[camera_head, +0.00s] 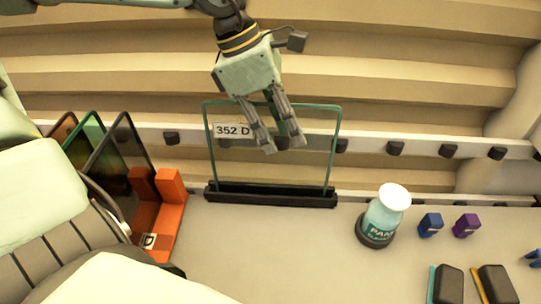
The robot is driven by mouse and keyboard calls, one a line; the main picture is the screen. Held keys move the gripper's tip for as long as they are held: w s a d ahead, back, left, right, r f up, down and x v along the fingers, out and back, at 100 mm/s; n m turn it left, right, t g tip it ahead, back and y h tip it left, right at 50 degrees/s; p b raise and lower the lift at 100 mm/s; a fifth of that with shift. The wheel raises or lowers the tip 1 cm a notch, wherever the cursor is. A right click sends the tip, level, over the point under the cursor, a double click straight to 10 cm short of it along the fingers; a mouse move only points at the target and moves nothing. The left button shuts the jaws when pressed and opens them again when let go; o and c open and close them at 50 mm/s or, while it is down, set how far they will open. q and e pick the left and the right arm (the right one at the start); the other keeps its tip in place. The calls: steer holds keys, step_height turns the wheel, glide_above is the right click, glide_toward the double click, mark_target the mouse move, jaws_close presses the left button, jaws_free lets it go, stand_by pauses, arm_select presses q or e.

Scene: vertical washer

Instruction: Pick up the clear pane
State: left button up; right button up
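The clear pane (310,160) stands upright in a black slotted holder (270,198) at the back middle of the grey surface. My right gripper is not in view.
Dark, green and brown panes (121,150) stand in an orange rack (170,210) at left. A white-capped bottle (385,212), blue and purple blocks (466,225) and black-topped pads (495,283) are at right. A knobbed rail (375,143) runs behind. The front middle surface is clear.

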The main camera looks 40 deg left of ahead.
arm_select(q)
steer(key=shift+f, duration=0.15)
steer(key=shift+c, duration=0.6)
jaws_close()
